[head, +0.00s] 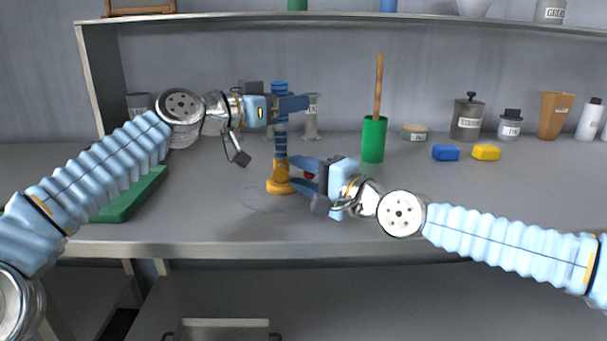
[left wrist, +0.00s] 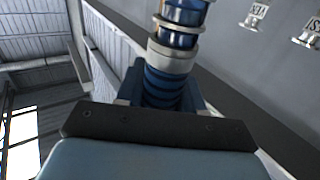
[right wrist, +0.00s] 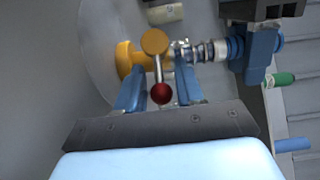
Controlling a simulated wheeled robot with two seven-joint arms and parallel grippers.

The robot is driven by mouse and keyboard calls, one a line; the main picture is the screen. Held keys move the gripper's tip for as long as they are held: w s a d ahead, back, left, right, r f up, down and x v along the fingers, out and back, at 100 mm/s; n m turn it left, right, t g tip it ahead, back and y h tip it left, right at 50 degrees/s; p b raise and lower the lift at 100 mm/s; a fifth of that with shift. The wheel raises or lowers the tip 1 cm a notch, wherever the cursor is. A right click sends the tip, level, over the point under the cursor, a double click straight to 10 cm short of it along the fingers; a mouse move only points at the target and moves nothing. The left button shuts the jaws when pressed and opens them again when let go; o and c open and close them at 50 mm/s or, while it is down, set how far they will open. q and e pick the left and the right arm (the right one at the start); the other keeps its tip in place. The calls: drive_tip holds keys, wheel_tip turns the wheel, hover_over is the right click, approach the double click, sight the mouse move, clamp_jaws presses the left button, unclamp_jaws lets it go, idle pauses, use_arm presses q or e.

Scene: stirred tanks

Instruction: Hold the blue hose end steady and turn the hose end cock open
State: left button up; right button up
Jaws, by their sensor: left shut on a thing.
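The blue hose end (head: 281,146) stands upright on the bench, with a yellow-orange cock (head: 280,186) at its foot. My left gripper (head: 298,103) is shut on the upper hose; its jaws hide part of it, and the left wrist view shows the blue ribbed hose (left wrist: 168,88) between them. My right gripper (head: 296,174) is low beside the cock. In the right wrist view its two blue fingers (right wrist: 158,88) stand apart, one on each side of the cock's metal lever (right wrist: 158,70) with a red ball end (right wrist: 160,94). Gaps show between lever and fingers.
A green cup (head: 373,140) with a wooden handle stands right of the hose. A green tray (head: 128,200) lies at left behind my left arm. A shelf (head: 350,18) runs above.

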sight(283, 164)
clamp_jaws()
drive_tip(key=shift+r, duration=0.1)
drive_tip(key=shift+a+r+n+g+h, duration=0.2)
drive_tip(key=shift+r+n+g+h, duration=0.35)
drive_tip(key=shift+n+h, duration=0.3)
drive_tip(key=shift+s+a+r+n+g+h, duration=0.1)
drive_tip(key=shift+a+r+n+g+h, duration=0.1)
drive_tip(key=shift+r+n+g+h, duration=0.3)
drive_tip(key=shift+a+r+n+g+h, duration=0.15)
drive_tip(key=shift+n+g+h, duration=0.1)
drive_tip(key=shift+n+h, duration=0.35)
drive_tip(key=shift+a+r+n+h, duration=0.15)
drive_tip(key=shift+n+h, duration=0.2)
drive_tip(key=shift+h, duration=0.2)
drive_tip(key=shift+a+r+n+h, duration=0.15)
drive_tip(key=shift+n+h, duration=0.15)
drive_tip(key=shift+h, duration=0.2)
drive_tip(key=shift+a+r+n+g+h, duration=0.25)
drive_tip(key=shift+n+h, duration=0.2)
drive_tip(key=shift+h, duration=0.35)
drive_tip(key=shift+a+r+n+g+h, duration=0.1)
drive_tip(key=shift+a+n+g+h, duration=0.15)
drive_tip(key=shift+n+h, duration=0.4)
drive_tip(key=shift+h, duration=0.25)
